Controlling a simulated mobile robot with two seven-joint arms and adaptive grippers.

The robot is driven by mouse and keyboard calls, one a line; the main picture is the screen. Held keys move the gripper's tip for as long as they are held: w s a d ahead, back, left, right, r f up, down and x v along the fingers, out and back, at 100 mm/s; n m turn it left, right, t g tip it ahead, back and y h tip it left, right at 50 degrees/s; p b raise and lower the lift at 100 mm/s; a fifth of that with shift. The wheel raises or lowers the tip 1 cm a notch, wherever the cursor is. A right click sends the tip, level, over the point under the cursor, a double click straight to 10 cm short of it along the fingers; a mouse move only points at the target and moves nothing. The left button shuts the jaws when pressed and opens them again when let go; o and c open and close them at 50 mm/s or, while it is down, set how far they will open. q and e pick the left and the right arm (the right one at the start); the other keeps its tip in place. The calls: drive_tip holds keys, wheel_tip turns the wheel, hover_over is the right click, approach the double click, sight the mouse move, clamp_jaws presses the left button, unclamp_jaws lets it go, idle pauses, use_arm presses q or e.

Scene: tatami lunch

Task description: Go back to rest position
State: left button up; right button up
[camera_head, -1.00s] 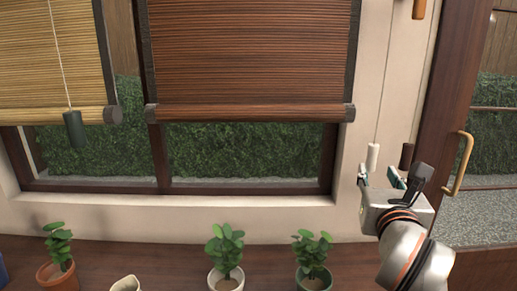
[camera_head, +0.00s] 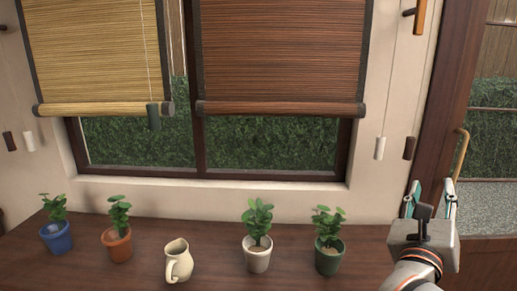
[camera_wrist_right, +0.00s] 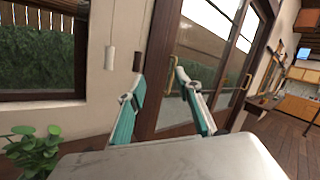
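My right gripper (camera_head: 430,198) is at the right side of the head view, in front of the wall beside the glass door. Its two teal-lined fingers are apart with nothing between them, as the right wrist view (camera_wrist_right: 160,100) also shows. A white cord pull (camera_head: 380,148) and a dark brown cord pull (camera_head: 409,147) hang on the wall just above and left of it, apart from the fingers. My left gripper does not show.
A dark wooden counter (camera_head: 210,240) holds a cream jug (camera_head: 178,260) and several potted plants; the green pot (camera_head: 328,258) is nearest my right arm. A yellow blind (camera_head: 95,50) and a brown blind (camera_head: 280,50) hang over the window. A door handle (camera_head: 460,155) is at right.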

drive_tip(key=s+a+f+n+t+y+p, duration=0.25)
drive_tip(key=a+f+n+y, duration=0.6)
drive_tip(key=n, duration=0.75)
drive_tip(key=s+a+f+n+t+y+p, duration=0.15)
drive_tip(key=s+a+f+n+y, duration=0.25)
drive_tip(key=a+f+n+y, duration=0.85)
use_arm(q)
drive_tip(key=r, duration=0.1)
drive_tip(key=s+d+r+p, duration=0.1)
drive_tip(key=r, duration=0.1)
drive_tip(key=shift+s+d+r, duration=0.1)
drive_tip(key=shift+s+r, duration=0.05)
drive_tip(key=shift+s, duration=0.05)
use_arm(e)
drive_tip(key=s+d+f+n+g+h, duration=0.2)
drive_tip(key=s+f+n+g, duration=0.3)
drive_tip(key=f, duration=0.8)
drive_tip(key=s+d+f+n+g+h, duration=0.3)
drive_tip(key=s+f+n, duration=0.6)
drive_tip(key=s+f, duration=0.3)
drive_tip(key=shift+d+f+g+h, duration=0.35)
drive_tip(key=shift+f+g+h, duration=0.35)
drive_tip(key=shift+g, duration=0.4)
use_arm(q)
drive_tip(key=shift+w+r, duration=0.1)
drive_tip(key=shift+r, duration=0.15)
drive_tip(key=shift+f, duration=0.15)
